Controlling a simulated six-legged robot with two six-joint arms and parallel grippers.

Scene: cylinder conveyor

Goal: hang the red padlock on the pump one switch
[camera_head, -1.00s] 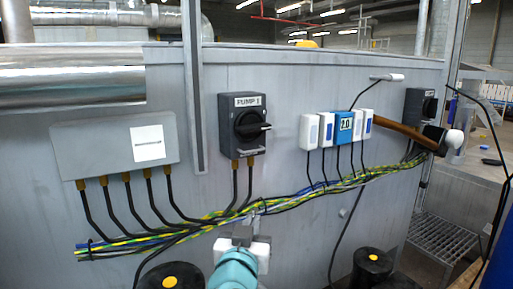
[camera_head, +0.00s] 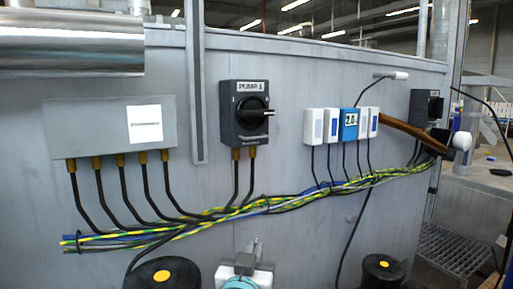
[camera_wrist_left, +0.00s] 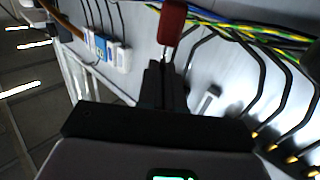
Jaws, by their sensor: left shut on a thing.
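The pump one switch (camera_head: 250,113) is a dark grey box with a black rotary handle, labelled PUMP 1, on the grey wall in the head view. My left gripper (camera_head: 249,255) is low in front of the wall, below the switch and the cable bundle. In the left wrist view, its dark fingers (camera_wrist_left: 166,70) are shut on the red padlock (camera_wrist_left: 172,22). The padlock's red body extends beyond the fingertips, with the thin metal shackle toward them. I cannot make out the padlock in the head view. My right gripper is not in view.
A yellow, green, blue and black cable bundle (camera_head: 200,222) crosses the wall between gripper and switch. A grey box (camera_head: 90,128) is left of the switch. Small white and blue modules (camera_head: 349,124) and a brown-handled mallet (camera_head: 415,130) are to the right.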

